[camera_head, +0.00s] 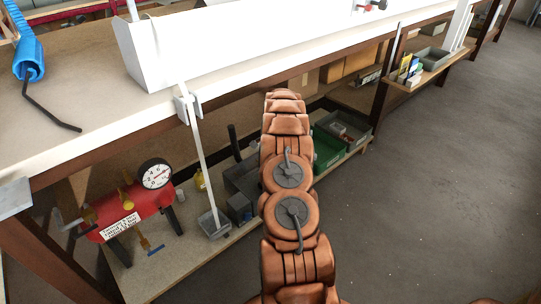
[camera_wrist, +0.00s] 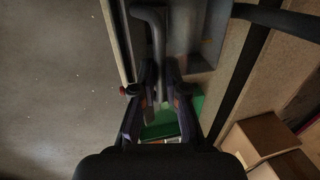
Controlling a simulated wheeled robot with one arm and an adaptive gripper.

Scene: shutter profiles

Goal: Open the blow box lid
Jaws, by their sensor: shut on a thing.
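My gripper (camera_wrist: 160,88) is shut on a dark bar-like handle (camera_wrist: 157,40) in the wrist view; the handle runs up between the fingers and bends left at the top. I cannot tell from the frames what part the handle belongs to, and no lid can be made out for certain. In the head view my own arm hides the gripper and what it holds, below the workbench edge. A grey-blue box-like surface (camera_wrist: 197,35) lies just right of the handle in the wrist view.
A workbench (camera_head: 95,130) carries a long white trough (camera_head: 240,40). Grey bins (camera_head: 238,207) and a green bin (camera_head: 325,148) stand on the lower shelf, beside a red tank with a gauge (camera_head: 135,212). Cardboard boxes (camera_wrist: 262,135) show at right in the wrist view. The floor (camera_head: 440,210) is clear.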

